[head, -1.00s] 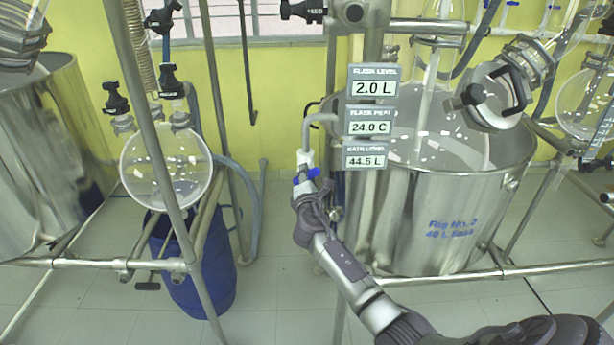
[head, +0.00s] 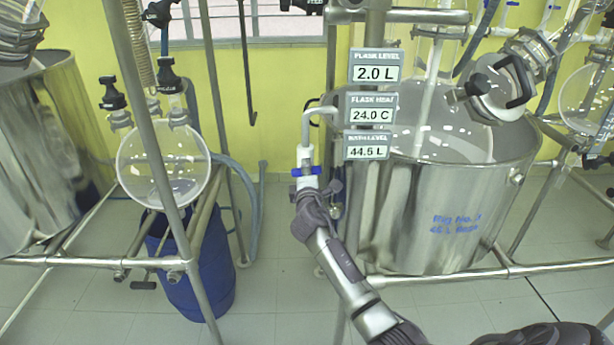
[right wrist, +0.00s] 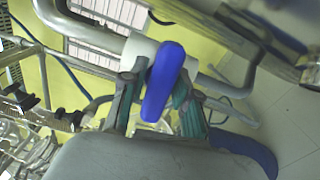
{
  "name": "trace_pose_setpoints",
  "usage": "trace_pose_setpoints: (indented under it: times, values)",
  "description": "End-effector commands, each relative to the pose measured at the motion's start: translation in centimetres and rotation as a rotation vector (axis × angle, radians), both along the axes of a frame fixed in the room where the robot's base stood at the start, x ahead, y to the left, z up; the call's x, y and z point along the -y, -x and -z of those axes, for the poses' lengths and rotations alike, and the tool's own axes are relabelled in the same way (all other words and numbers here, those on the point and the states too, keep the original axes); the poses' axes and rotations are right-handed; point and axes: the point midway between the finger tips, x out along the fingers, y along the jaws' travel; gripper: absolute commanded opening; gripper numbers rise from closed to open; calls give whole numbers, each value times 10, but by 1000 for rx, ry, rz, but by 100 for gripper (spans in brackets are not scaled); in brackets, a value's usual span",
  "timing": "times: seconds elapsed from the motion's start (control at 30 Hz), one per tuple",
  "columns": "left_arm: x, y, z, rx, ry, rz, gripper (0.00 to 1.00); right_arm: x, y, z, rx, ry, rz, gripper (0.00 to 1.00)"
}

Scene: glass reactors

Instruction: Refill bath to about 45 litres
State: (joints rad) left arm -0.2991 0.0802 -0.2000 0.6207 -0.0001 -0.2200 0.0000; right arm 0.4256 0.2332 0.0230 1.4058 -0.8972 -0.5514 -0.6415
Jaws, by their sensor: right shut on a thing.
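The steel bath (head: 450,225) stands at the right in the head view, with blurred blue lettering on its wall. A bent pipe (head: 318,110) comes over its left side, with a white valve (head: 305,155) and a blue handle (head: 305,171) below. The handle lies crosswise to the pipe. My right gripper (head: 308,184) reaches up from below and is shut on the blue handle. In the right wrist view the handle (right wrist: 163,82) sits between the fingers. The bath level sign (head: 367,152) reads 44.5 L. My left gripper is not in view.
Signs above read flask level 2.0 L (head: 376,73) and flask heat 24.0 C (head: 370,115). A round glass flask (head: 163,165) hangs on a frame at the left, above a blue drum (head: 195,275). Steel frame rails (head: 470,275) cross in front of the bath.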

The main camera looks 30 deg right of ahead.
Motion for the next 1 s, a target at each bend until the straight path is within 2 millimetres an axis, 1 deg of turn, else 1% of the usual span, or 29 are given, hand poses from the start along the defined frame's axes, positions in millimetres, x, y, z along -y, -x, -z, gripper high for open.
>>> trace_pose_setpoints:
  times: [0.03, 0.3, 0.77, 0.8, 0.87, 0.9, 1.0]
  values:
    - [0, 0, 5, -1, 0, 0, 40, -1, 0, 4, 11, -25, -1, 0]
    - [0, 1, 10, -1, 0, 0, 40, 0, 0, 3, 56, -98, -1, 0]
    - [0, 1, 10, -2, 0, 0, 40, 0, 0, 2, 63, -111, -1, 0]
    - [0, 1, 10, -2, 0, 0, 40, 0, 0, 2, 63, -110, -1, 35]
    - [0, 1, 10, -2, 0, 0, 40, 0, 0, 2, 63, -110, -1, 45]
    - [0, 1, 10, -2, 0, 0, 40, 0, 0, 2, 63, -110, 0, 48]
    - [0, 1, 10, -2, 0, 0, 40, 0, 0, 2, 63, -109, 0, 48]
